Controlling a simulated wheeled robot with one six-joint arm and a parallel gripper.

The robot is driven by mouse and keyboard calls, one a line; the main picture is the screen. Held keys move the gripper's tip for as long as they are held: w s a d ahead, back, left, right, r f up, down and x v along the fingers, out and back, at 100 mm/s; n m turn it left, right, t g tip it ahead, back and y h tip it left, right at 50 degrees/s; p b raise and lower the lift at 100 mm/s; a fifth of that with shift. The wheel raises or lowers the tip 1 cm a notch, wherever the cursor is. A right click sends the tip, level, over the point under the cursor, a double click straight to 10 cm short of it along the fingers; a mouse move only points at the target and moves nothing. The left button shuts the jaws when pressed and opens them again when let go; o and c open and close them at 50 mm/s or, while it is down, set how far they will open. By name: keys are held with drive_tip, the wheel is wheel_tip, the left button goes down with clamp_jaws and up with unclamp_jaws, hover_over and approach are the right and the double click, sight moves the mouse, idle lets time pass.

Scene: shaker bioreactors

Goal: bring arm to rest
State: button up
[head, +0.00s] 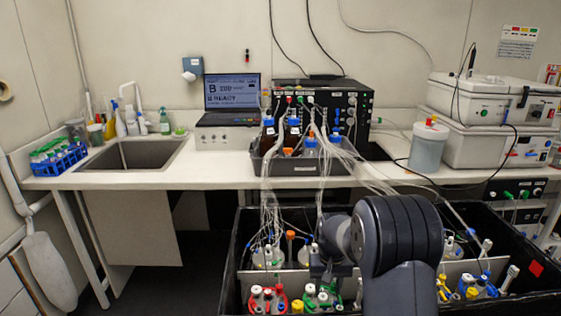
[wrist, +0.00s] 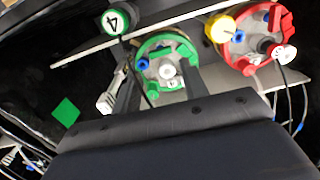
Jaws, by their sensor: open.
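My arm reaches down into a black tub (head: 236,268) in the head view, and its dark links hide part of the tub's middle. My gripper (wrist: 160,90) is open in the wrist view, its two dark fingers on either side below a green-collared vessel top (wrist: 168,62). I cannot tell whether the fingers touch that vessel. A red-collared vessel top (wrist: 258,42) with a yellow cap is to its right. In the head view, the red-collared vessel (head: 267,298) and green-collared vessel (head: 322,298) stand at the tub's front, left of my arm.
Yellow- and blue-capped vessels (head: 470,288) stand right of my arm. Tubes run from the tub to a bottle tray (head: 300,168) on the bench (head: 215,178). Open floor shows left of the tub.

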sight(326, 304)
wheel_tip(326, 304, down, 6)
drive_tip(key=shift+r, duration=0.1)
drive_tip(key=shift+n, duration=0.3)
idle(0.4)
